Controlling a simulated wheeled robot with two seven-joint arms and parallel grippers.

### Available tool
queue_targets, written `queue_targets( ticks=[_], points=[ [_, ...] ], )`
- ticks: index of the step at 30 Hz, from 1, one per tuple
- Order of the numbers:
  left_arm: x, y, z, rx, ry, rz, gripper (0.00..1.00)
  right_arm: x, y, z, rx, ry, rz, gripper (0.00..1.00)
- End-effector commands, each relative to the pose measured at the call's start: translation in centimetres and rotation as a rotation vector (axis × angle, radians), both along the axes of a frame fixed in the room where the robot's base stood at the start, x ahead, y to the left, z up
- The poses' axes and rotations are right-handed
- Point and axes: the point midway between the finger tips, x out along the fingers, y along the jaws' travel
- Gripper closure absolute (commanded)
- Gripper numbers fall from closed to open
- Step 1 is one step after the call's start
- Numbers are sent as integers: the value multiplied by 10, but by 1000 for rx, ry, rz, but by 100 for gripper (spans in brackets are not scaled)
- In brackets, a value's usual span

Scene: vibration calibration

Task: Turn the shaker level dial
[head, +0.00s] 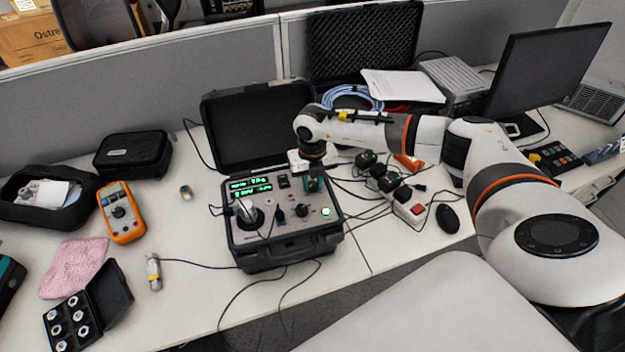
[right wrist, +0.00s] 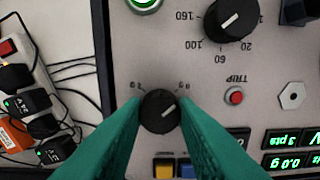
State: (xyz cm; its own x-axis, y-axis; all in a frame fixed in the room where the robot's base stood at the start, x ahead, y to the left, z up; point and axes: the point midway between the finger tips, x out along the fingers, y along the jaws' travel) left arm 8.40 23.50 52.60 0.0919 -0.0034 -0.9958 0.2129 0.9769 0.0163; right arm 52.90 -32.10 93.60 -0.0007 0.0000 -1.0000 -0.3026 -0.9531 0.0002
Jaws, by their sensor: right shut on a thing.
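The shaker control case (head: 285,255) stands open on the table, its grey panel facing up with green displays. My right gripper (head: 313,185) reaches down to the right part of the panel. In the right wrist view its two green fingers (right wrist: 160,118) are shut on a small round black dial (right wrist: 160,110) with a white pointer line. The fingers sit at either side of this dial. In the head view the gripper hides it. My left gripper is out of view.
A red TRIP button (right wrist: 235,96) and a green-lit button (head: 326,212) are on the panel. A power strip (head: 410,208) with plugs and cables lies right of the case. An orange multimeter (head: 121,212) lies at left. A black mouse (head: 447,218) lies at right.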

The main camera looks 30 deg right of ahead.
Motion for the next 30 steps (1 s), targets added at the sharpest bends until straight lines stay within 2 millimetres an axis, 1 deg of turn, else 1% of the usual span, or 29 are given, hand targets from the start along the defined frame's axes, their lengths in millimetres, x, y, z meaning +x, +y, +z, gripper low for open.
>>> queue_targets(
  ticks=[8,30],
  points=[
    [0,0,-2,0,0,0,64,0,0,0,1,-1,-201,96],
    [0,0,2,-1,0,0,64,0,0,1,1,-1,-904,96]
  ],
)
